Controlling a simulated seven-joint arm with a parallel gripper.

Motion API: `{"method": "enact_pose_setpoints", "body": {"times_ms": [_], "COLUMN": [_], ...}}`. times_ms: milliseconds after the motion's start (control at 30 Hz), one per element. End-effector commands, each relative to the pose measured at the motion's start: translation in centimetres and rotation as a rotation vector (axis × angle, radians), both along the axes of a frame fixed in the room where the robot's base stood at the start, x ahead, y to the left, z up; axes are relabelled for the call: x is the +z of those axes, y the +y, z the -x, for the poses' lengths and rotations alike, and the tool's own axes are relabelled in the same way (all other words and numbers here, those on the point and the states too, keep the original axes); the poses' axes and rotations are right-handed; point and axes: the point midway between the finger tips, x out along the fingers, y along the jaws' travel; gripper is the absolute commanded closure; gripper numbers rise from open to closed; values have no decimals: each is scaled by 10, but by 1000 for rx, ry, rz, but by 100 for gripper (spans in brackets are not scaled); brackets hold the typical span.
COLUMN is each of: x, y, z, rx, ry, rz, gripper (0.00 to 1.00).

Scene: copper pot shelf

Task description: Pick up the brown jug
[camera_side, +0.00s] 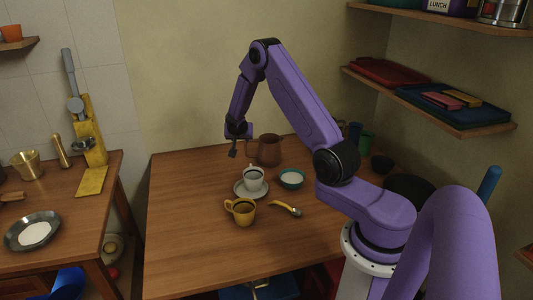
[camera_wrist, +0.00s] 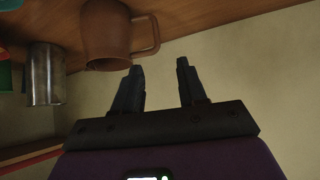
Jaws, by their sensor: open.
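The brown jug (camera_side: 268,150) stands upright on the wooden table, near its back edge by the wall. My gripper (camera_side: 234,153) is left of the jug in the side view, pointing down, and looks apart from it. In the wrist view the jug (camera_wrist: 107,35) is at the top, with its handle (camera_wrist: 148,34) toward the right. My gripper's two fingers (camera_wrist: 158,66) are spread with nothing between them, and the jug lies beyond and left of the fingertips.
A white cup (camera_side: 253,179) on a saucer, a teal bowl (camera_side: 291,178), a yellow cup (camera_side: 240,210) and a spoon (camera_side: 286,208) lie in front of the jug. A metal cup (camera_wrist: 45,75) stands near the jug in the wrist view. The table's left part (camera_side: 185,220) is clear.

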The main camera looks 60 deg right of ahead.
Motion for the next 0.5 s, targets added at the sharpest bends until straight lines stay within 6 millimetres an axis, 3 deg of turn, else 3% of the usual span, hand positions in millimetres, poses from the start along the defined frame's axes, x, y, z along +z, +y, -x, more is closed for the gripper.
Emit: {"method": "enact_pose_setpoints", "body": {"times_ms": [500], "x": [-61], "y": [-53], "z": [-28], "rx": [2], "ry": [0], "rz": [-1], "gripper": [59]}}
